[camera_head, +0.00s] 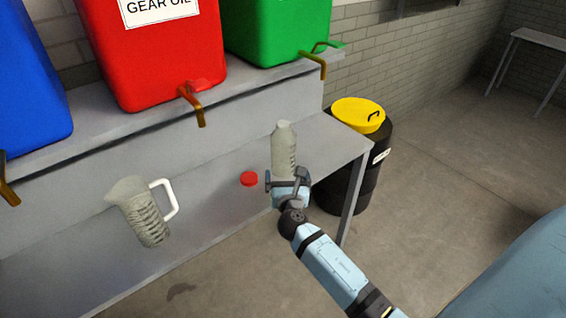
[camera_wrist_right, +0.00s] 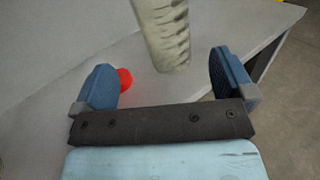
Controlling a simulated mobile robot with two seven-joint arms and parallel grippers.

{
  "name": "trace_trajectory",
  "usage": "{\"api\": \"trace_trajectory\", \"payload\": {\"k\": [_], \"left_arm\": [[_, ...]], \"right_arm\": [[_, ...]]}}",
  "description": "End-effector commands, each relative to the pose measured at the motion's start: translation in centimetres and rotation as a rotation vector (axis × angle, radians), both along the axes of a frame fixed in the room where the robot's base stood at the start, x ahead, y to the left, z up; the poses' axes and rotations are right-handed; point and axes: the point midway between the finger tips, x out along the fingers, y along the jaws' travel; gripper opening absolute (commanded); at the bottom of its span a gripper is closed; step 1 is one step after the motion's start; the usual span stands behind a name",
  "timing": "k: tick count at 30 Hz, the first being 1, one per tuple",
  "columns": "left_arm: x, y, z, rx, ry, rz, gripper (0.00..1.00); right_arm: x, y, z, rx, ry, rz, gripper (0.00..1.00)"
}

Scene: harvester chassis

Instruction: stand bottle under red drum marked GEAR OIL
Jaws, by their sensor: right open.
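The red drum marked GEAR OIL (camera_head: 165,55) stands on the raised shelf, with a brass tap (camera_head: 190,104) at its lower front. The bottle (camera_head: 284,145) is grey and translucent with dark marks. It stands upright on the lower bench, to the right of the red drum's tap. My right gripper (camera_head: 287,178) is open in front of the bottle. In the right wrist view the bottle (camera_wrist_right: 162,30) is just beyond the open fingers of the gripper (camera_wrist_right: 165,82), apart from both. The bottle's base is partly hidden by the gripper in the head view. My left gripper is not in view.
A red cap (camera_head: 249,178) lies on the bench left of the bottle. A jug with a white handle (camera_head: 143,212) stands farther left. Blue (camera_head: 30,90) and green (camera_head: 275,30) drums flank the red one. A black bin with a yellow lid (camera_head: 357,115) stands right of the bench.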

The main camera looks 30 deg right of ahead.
Motion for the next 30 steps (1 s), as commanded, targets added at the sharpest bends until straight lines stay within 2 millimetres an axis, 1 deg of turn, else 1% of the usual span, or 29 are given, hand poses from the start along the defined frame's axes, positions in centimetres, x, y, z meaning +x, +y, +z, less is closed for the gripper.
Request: {"api": "trace_trajectory", "payload": {"k": [3, 12, 15, 20, 27, 30], "left_arm": [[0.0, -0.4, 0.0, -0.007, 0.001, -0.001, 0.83], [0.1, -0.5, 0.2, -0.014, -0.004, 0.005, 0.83], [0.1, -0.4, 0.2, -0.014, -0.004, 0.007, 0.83], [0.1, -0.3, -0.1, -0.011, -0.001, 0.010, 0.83], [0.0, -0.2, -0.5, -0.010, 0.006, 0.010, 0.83], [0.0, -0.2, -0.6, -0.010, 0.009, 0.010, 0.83]], "right_arm": [[1.4, -0.8, 0.3, -0.048, 0.008, -0.009, 1.00], [6.3, -3.6, 0.3, -0.046, 0.009, -0.008, 1.00], [7.2, -4.1, 0.3, -0.043, 0.009, -0.008, 1.00], [8.1, -4.6, 0.3, -0.043, 0.008, -0.007, 1.00], [11.1, -6.3, 0.2, -0.043, 0.008, -0.008, 1.00], [11.9, -6.8, 0.2, -0.043, 0.008, -0.007, 1.00]]}}
